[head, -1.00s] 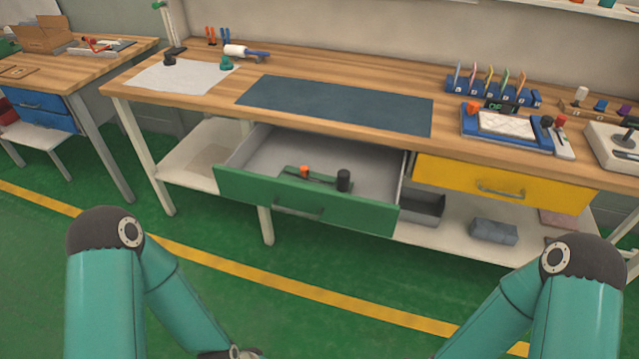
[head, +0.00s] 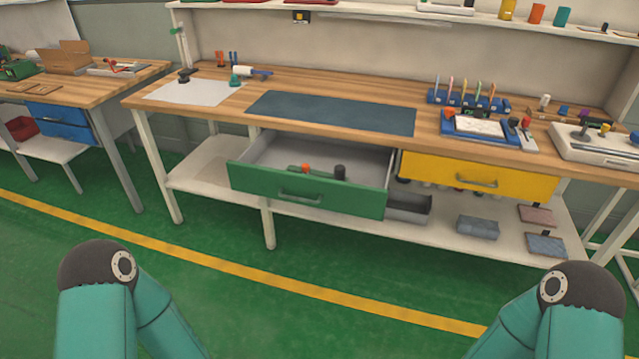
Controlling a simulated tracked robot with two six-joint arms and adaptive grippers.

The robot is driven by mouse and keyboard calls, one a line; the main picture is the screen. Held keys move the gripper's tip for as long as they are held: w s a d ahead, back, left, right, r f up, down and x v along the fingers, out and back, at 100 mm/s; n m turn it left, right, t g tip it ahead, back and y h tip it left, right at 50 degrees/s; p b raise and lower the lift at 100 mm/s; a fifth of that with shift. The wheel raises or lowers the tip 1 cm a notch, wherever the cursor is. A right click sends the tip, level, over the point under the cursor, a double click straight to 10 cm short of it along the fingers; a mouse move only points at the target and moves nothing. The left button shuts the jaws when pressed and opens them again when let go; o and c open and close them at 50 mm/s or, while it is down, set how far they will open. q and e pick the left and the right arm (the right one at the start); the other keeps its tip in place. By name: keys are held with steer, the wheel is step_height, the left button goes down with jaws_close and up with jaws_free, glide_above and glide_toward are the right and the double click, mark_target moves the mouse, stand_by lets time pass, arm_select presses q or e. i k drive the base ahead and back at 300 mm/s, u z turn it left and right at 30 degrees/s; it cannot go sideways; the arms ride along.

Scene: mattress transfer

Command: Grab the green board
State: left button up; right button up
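A green board (head: 299,168) lies inside the open green drawer (head: 310,194) under the workbench. Only part of it shows above the drawer front. An orange piece (head: 305,168) and a dark cylinder (head: 340,172) stand on or at it. My two teal arms come in at the bottom left and bottom right, well in front of the bench. Both of my grippers are outside the picture.
A wooden workbench (head: 220,97) carries a dark mat (head: 330,114), a white sheet (head: 194,93) and a blue tool rack (head: 465,101). A shut yellow drawer (head: 478,178) is on the right. Green floor (head: 300,320) with a yellow line lies clear in front.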

mark_target(338, 174)
steer(key=u, duration=0.15)
steer(key=i, duration=0.95)
steer(key=u, duration=0.45)
